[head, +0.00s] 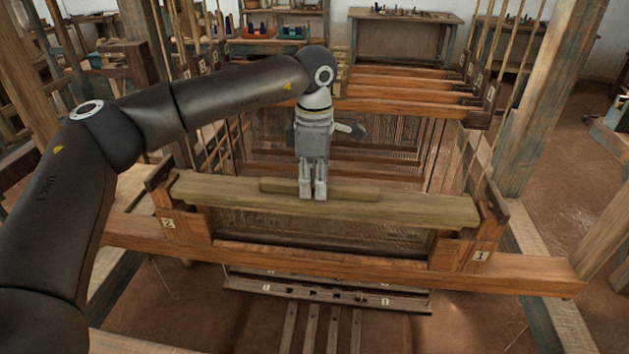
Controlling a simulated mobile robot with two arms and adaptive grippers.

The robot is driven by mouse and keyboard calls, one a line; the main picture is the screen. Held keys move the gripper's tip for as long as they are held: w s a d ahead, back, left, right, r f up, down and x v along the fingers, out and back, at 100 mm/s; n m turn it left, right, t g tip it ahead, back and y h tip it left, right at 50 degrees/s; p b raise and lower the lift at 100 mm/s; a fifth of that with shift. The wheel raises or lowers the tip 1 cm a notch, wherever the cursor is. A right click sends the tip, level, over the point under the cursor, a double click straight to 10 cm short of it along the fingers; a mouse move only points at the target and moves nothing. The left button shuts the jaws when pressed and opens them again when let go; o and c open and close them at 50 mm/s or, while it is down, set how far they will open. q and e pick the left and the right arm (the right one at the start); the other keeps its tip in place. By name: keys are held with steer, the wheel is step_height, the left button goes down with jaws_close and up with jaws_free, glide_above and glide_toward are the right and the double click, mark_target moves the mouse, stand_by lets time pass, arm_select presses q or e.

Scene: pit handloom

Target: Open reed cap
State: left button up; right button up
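The reed cap (419,206) is a long yellowish-green wooden beam lying across the top of the loom's batten frame, with a narrow raised strip (352,192) along its middle. The cap looks seated level above the reed (330,225). My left gripper (313,197) points straight down at the middle of the cap. Its fingertips overlap the strip in the view, with only a narrow gap between the visible finger parts. Whether they clasp the strip is unclear, as its far side is hidden. My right gripper is not in view.
A lower batten beam (345,262) with number plates 2 and 1 runs below the cap. Wooden posts (545,90) and hanging cords flank the loom. Shafts (400,88) lie behind. Treadles (310,328) are below. A table (400,16) stands at the back.

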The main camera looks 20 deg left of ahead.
arm_select(q)
jaws_close()
steer(key=r+g+p, duration=0.1)
steer(key=p, duration=0.1)
steer(key=shift+w+p, duration=0.3)
steer(key=g+p, duration=0.1)
steer(key=w+g+p, duration=0.1)
steer(key=p, duration=0.1)
steer(key=shift+w+a+r+h, duration=0.15)
steer(key=shift+a+r+h, duration=0.05)
steer(key=shift+h, duration=0.1)
steer(key=shift+w+g+p, duration=0.2)
steer(key=shift+g+p, duration=0.4)
